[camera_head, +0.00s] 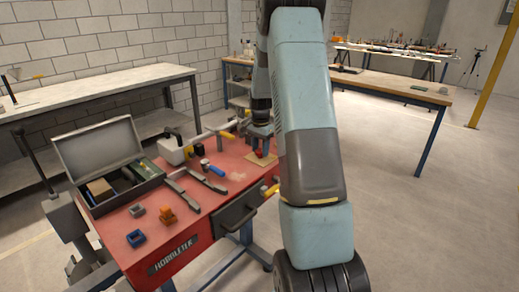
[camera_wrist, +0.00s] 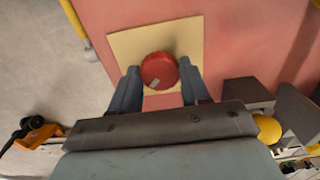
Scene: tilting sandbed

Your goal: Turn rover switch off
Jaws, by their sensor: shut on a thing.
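A red round knob (camera_wrist: 159,70) with a small pale mark on its edge sits over a square yellow plate (camera_wrist: 122,46) on the red bench top. It is the only switch-like thing I see; I cannot read whether it is on or off. My gripper (camera_wrist: 157,84) points down at the plate, its two blue fingers on either side of the knob and shut on it. In the head view my gripper (camera_head: 262,146) is at the bench's far right part, over the plate (camera_head: 263,161), and hides most of the knob.
A white-topped table (camera_head: 100,87) stands behind left. Floor at right is clear.

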